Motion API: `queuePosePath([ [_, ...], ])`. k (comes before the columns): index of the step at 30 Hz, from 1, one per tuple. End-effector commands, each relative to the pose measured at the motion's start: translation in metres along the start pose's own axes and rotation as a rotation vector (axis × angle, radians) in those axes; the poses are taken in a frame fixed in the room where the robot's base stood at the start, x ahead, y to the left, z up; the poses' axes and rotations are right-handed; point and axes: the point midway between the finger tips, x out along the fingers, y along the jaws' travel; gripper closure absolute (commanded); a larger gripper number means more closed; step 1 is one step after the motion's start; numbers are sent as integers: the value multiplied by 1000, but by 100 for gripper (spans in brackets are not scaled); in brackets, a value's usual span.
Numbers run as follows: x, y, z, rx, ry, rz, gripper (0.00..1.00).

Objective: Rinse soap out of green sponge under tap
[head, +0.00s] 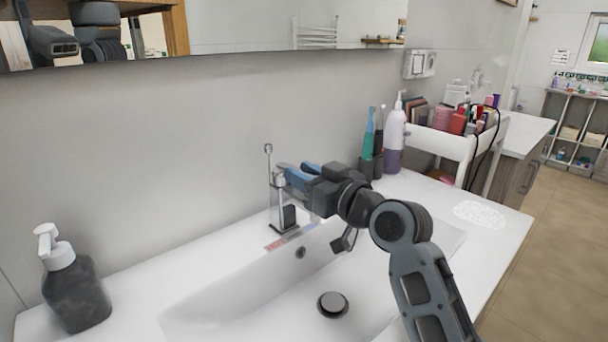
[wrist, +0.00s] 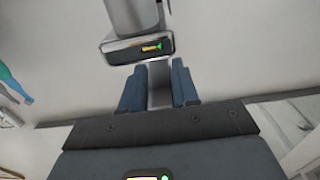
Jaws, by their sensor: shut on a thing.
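The chrome tap (head: 273,203) stands at the back rim of the white sink (head: 215,305). My gripper (head: 290,175) is at the upper part of the tap, with its blue fingers level. In the wrist view the fingers (wrist: 158,88) are on both sides of a grey part that looks like part of the tap, and the tap body (wrist: 135,45) shows just beyond them. The gripper is shut on that part. No green sponge shows in either view, and no running water can be made out.
A dark soap dispenser (head: 75,290) stands on the left of the counter. A purple and white pump bottle (head: 394,138) and a toothbrush holder (head: 371,165) stand behind my arm. A white cart (head: 440,145) with cosmetics is at the right. The basin around the drain plug (head: 332,304) is clear.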

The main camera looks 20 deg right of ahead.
Motion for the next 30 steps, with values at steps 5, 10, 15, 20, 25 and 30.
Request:
queuePosePath([
  [5,0,0,0,0,0,0,100],
  [10,0,0,-2,0,-4,0,100],
  [15,1,0,-11,-1,-54,-1,100],
  [20,2,0,-15,0,-121,-1,100],
  [25,3,0,-15,0,-166,0,100],
  [30,3,0,-13,1,-176,0,100],
])
